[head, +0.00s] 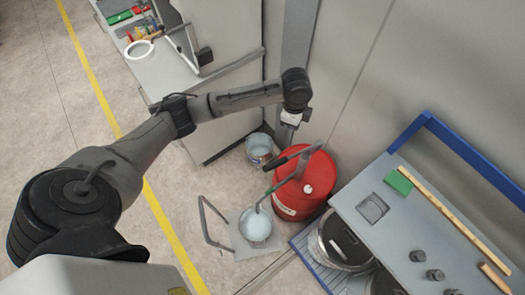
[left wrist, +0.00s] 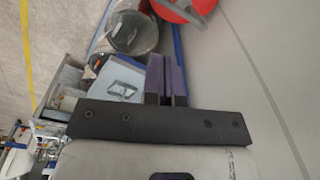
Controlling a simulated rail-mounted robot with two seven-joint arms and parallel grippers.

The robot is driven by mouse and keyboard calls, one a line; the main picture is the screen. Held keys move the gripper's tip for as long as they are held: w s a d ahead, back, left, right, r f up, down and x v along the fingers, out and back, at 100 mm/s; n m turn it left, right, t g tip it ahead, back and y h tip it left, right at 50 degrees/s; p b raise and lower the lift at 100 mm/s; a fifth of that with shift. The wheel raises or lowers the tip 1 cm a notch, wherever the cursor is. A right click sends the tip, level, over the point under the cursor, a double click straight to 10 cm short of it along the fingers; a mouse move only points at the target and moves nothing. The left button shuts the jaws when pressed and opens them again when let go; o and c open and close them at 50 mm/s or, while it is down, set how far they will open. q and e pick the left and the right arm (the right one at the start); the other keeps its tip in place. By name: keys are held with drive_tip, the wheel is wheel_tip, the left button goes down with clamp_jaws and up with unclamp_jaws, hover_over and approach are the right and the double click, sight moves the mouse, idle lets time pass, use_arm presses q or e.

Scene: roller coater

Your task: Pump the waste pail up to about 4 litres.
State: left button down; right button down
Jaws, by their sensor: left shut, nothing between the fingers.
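A red drum (head: 290,205) stands against the wall in the head view, with a grey hand pump on top. My left gripper (head: 287,133) is shut and empty, close above and behind the lever grip; contact cannot be told. In the left wrist view its fingers (left wrist: 165,66) are together, and part of the red drum (left wrist: 188,8) shows at the top. My right gripper is out of view.
Another pail (head: 260,147) stands behind the drum beside a grey cabinet (head: 222,115). The spout's pail stands by a tubular frame (head: 207,225). Lidded metal pots (head: 340,242) and a grey bench (head: 405,235) are at right. Floor is free at left.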

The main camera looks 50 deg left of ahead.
sight(277, 163)
use_arm(q)
drive_tip(key=s+m+g, duration=0.1)
drive_tip(key=m, duration=0.1)
drive_tip(key=s+m+h, duration=0.1)
drive_tip(key=m, duration=0.1)
drive_tip(key=s+f+m+g, duration=0.1)
drive_tip(key=m, duration=0.2)
drive_tip(key=shift+s+g+h, duration=0.1)
drive_tip(key=shift+g+h, duration=0.2)
drive_tip(key=shift+h, duration=0.1)
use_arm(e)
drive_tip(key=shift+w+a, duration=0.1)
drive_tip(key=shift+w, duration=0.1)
use_arm(q)
drive_tip(key=shift+d, duration=0.1)
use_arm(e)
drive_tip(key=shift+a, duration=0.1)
